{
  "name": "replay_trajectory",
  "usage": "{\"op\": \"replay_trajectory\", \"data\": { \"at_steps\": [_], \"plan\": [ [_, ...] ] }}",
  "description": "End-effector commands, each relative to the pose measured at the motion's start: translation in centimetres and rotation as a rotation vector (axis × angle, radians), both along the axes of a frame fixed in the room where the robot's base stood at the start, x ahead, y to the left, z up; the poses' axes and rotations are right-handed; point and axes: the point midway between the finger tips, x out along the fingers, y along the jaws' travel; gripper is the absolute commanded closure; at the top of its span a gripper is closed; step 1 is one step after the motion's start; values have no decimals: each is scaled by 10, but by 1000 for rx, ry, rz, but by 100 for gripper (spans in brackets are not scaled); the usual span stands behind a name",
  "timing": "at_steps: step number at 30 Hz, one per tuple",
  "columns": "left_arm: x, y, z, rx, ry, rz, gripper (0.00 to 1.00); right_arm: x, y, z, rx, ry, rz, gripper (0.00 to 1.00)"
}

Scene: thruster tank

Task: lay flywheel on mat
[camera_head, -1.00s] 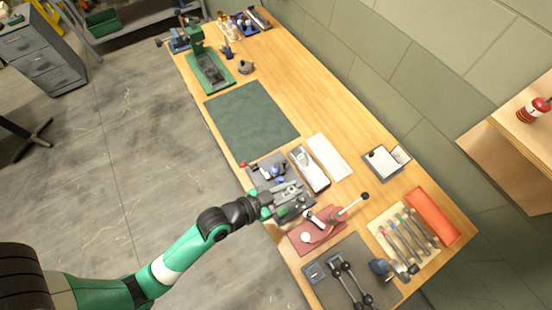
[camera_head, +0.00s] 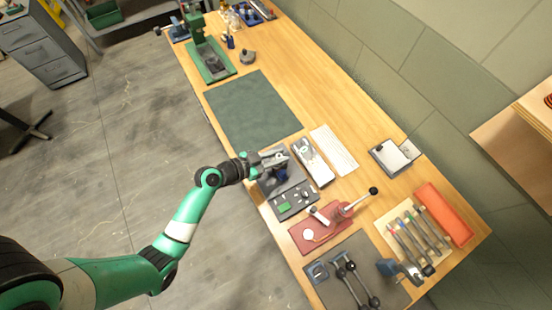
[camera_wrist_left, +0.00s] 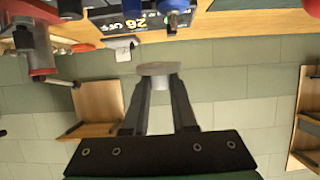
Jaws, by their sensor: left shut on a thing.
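My left gripper (camera_head: 272,161) is over the grey tray (camera_head: 293,203), just past the near right corner of the dark green mat (camera_head: 245,105). In the left wrist view its fingers (camera_wrist_left: 160,84) are shut on a flat grey disc, the flywheel (camera_wrist_left: 158,68), held at the fingertips. In the head view the flywheel is too small and overlapped to make out clearly. The mat lies flat and bare on the wooden bench. My right gripper is not in view.
Beside the tray lie a white-and-grey device (camera_head: 312,161) and a white sheet (camera_head: 334,150). A red arbor tool (camera_head: 325,228) is nearer. A green press (camera_head: 209,60) stands beyond the mat. Bare wood (camera_head: 300,95) is free right of the mat.

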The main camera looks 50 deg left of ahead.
Motion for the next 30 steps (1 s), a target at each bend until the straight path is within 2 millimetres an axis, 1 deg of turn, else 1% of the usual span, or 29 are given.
{"op": "replay_trajectory", "data": {
  "at_steps": [1, 8, 11, 12, 15, 24, 25, 27, 30],
  "plan": [
    [2, 6, -9, -1, 0, 4, 100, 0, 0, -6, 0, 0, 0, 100],
    [5, 12, -15, 0, -1, 1, 100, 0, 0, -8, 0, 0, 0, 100],
    [9, 22, -30, 0, 0, 3, 100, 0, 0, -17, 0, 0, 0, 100],
    [8, 20, -38, -1, 3, -1, 100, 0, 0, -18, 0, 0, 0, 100],
    [8, 20, -51, 0, 1, 0, 100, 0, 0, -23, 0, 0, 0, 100],
    [8, 19, -52, 2, 0, -1, 100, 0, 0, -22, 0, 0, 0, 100],
    [8, 19, -53, 2, 0, -1, 73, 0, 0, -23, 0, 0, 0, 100],
    [8, 19, -52, 2, 0, -1, 61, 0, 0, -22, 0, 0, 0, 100],
    [8, 19, -52, 1, 0, 0, 45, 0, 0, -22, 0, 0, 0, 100]
  ]
}}
